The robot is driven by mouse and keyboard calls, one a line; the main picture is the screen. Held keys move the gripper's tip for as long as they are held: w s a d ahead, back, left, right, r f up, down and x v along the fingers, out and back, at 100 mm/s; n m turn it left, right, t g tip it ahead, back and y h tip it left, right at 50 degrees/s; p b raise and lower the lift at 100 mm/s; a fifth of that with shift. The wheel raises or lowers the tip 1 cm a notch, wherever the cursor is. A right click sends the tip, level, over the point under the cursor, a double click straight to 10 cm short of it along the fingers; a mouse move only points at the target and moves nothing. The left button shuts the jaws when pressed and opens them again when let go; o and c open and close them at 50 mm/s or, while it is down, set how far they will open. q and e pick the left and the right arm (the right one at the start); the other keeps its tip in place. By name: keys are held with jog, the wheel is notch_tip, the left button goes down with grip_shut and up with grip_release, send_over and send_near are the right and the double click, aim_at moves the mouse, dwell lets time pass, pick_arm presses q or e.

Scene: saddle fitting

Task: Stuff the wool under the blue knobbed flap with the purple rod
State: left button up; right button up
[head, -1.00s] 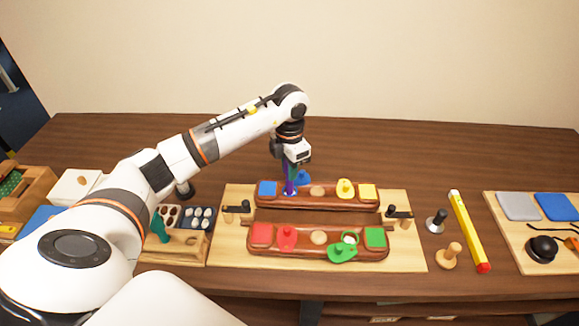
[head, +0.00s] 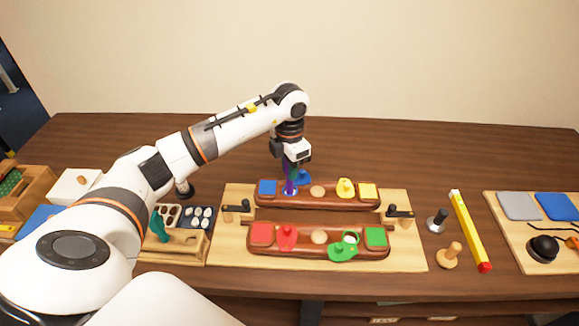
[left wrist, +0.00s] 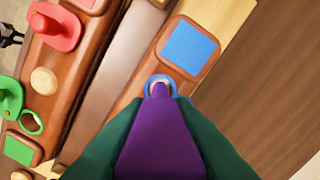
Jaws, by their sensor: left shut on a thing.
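My left gripper (head: 292,168) is shut on the purple rod (head: 289,187) and holds it pointing down over the far brown saddle panel. The rod also fills the lower middle of the left wrist view (left wrist: 160,140). Its tip is at a blue-ringed opening (left wrist: 149,81) beside the blue square (head: 268,188). A whitish patch shows at the tip; I cannot tell whether it is wool. The blue knobbed flap (head: 304,177) is swung aside, partly hidden behind the rod. My right gripper is not in view.
The near panel has a red flap (head: 287,237) and a green flap (head: 342,252) beside an open ring. A yellow flap (head: 345,188) is on the far panel. Black clamps (head: 400,212) flank the panels. A tray with white pieces (head: 198,217) stands left; a yellow stick (head: 468,230) lies right.

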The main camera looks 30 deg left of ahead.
pick_arm(q)
jog(key=shift+s+f, duration=0.1)
jog(key=shift+f, duration=0.1)
jog(key=shift+r+p, duration=0.75)
jog(key=shift+r, duration=0.35)
jog(key=shift+r+p, duration=1.75)
jog(key=shift+r, duration=1.25)
